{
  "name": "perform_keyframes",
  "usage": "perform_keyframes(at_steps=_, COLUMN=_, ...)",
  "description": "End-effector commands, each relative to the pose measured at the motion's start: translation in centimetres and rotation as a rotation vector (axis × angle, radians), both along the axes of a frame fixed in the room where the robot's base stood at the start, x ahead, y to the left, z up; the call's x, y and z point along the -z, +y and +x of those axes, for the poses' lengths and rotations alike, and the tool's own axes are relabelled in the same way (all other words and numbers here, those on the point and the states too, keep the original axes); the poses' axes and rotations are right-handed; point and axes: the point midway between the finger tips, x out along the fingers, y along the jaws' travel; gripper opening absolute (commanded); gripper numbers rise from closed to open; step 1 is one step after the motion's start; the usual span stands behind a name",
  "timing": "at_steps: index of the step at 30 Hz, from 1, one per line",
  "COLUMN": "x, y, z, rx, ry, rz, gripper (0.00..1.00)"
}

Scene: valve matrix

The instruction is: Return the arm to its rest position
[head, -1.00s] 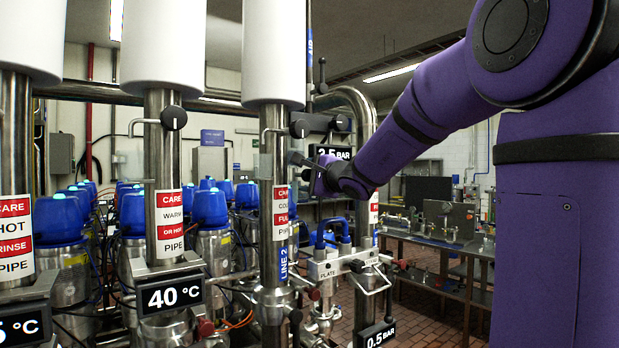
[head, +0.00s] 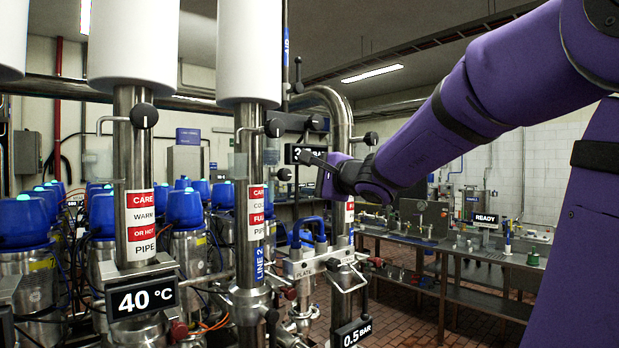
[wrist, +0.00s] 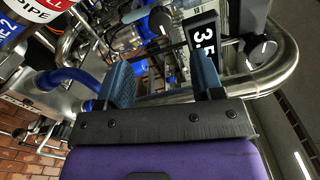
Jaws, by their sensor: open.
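My purple arm reaches in from the right in the head view, and my gripper (head: 308,160) is at its end, in front of the steel pipes and beside the pressure display (head: 299,154). In the wrist view my gripper (wrist: 163,84) shows two blue-grey fingers spread apart with nothing between them. The pressure display (wrist: 203,45) there reads about 3.5 and stands behind the right finger, apart from it as far as I can tell. In the head view my gripper partly hides that display.
Steel pipes with label plates stand at left, one with a 40 °C display (head: 142,298). A 0.5 BAR display (head: 353,333) sits low in the middle. Blue-capped valves (head: 185,208) fill the left background. A metal bench (head: 470,255) stands at right, with brick floor in front.

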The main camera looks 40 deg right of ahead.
Motion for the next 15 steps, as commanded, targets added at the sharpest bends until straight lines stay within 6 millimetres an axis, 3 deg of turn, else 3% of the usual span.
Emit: perform_keyframes(at_steps=15, x=0.09, y=0.58, z=-0.09, rx=-0.018, ry=0.006, rz=-0.015, gripper=0.61)
